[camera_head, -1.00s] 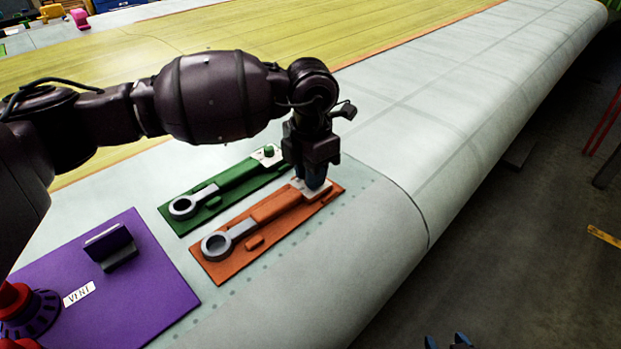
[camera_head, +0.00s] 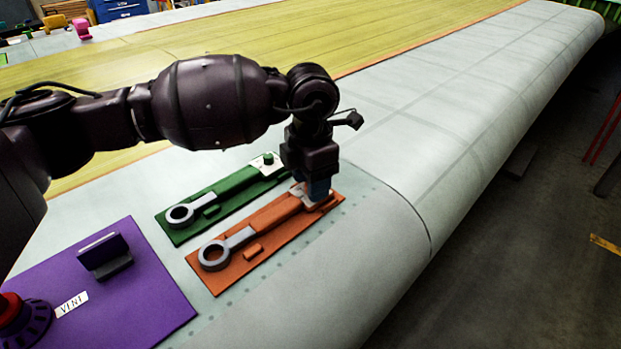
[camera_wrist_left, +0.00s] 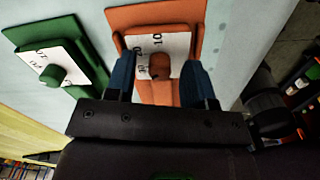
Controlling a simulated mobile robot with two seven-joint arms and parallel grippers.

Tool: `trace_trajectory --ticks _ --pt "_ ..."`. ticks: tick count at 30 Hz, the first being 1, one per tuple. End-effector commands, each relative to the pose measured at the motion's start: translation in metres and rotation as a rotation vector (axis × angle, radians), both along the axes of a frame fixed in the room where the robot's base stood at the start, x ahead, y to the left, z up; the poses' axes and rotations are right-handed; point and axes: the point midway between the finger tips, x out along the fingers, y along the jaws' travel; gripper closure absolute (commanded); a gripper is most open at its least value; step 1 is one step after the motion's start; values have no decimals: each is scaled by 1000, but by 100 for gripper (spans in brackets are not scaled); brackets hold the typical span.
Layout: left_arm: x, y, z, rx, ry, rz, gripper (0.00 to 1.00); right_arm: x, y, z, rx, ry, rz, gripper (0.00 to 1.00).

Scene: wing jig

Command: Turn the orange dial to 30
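The orange dial (camera_wrist_left: 160,66) is a small round knob on a white scale plate (camera_wrist_left: 178,44) marked 10, 20 and another number partly hidden. The plate sits at the end of the orange torque-wrench-shaped panel (camera_head: 226,268). My left gripper (camera_wrist_left: 158,82) points down over this end, its two blue fingers on either side of the knob. The fingers stand apart, with gaps to the knob visible in the left wrist view. In the head view the left gripper (camera_head: 317,190) hides the knob. My right gripper is out of view.
A green panel (camera_head: 180,232) with a similar green dial (camera_head: 268,158) lies alongside. A purple board (camera_head: 150,290) with a bracket and a red knob (camera_head: 10,308) is at lower left. The wing's edge drops to the floor at right.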

Motion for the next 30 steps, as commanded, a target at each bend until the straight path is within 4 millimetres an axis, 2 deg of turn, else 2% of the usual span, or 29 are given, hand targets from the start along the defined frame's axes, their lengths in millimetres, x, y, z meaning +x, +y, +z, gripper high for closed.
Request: trace_trajectory --ticks 7,11,14,24,30 --pt "0 0 0 1 0 1 52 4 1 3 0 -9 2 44" --pt "0 0 7 0 -1 1 52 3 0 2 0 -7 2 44" --pt "1 0 19 -2 -3 1 52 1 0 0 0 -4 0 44" --pt "1 0 80 0 -2 0 52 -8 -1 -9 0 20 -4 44" --pt "0 0 101 0 0 1 52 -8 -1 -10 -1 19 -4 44"
